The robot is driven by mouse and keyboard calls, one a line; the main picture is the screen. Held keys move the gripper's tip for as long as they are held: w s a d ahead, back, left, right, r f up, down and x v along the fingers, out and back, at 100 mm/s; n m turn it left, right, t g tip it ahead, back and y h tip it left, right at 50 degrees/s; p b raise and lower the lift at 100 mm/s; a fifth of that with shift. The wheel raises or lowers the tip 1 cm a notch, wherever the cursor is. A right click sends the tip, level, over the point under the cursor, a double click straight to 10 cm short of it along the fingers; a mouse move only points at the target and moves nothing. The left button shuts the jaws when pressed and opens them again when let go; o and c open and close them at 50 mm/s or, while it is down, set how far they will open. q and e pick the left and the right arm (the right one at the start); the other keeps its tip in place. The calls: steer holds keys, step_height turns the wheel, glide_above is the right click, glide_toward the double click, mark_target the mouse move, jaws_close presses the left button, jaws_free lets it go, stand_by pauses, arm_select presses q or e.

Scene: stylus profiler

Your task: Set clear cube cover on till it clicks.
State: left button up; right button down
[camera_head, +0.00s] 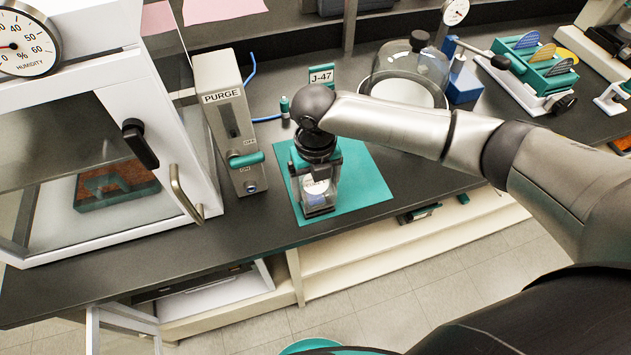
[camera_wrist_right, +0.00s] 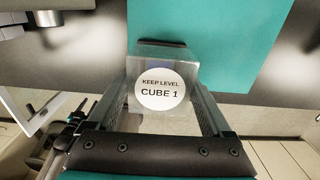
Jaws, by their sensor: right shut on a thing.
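The clear cube cover (camera_head: 319,203) is between the fingers of my right gripper (camera_head: 317,182), which is shut on it over the teal mat (camera_head: 364,185). In the right wrist view the clear cover (camera_wrist_right: 185,58) bears a round white label reading "KEEP LEVEL CUBE 1", and the gripper fingers (camera_wrist_right: 166,110) lie along its two sides. A small bluish patch shows through the cover in the head view; I cannot tell what it is. Whether the cover touches anything below is hidden. My left gripper is not in view.
A purge box (camera_head: 228,120) with a teal lever stands left of the mat, beside a white glass-fronted cabinet (camera_head: 160,75). A small J-47 sign (camera_head: 321,76) stands behind. A glass dome (camera_head: 408,65) is at the back right. The bench's front edge is close to the mat.

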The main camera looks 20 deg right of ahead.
steer(key=shift+f, duration=0.35)
stand_by(0.7)
steer(key=shift+f+b, duration=0.35)
steer(key=shift+f, duration=0.15)
jaws_free()
stand_by(0.5)
step_height(320, 180, up, 7)
steer(key=p, duration=0.7)
steer(key=shift+p, duration=0.4)
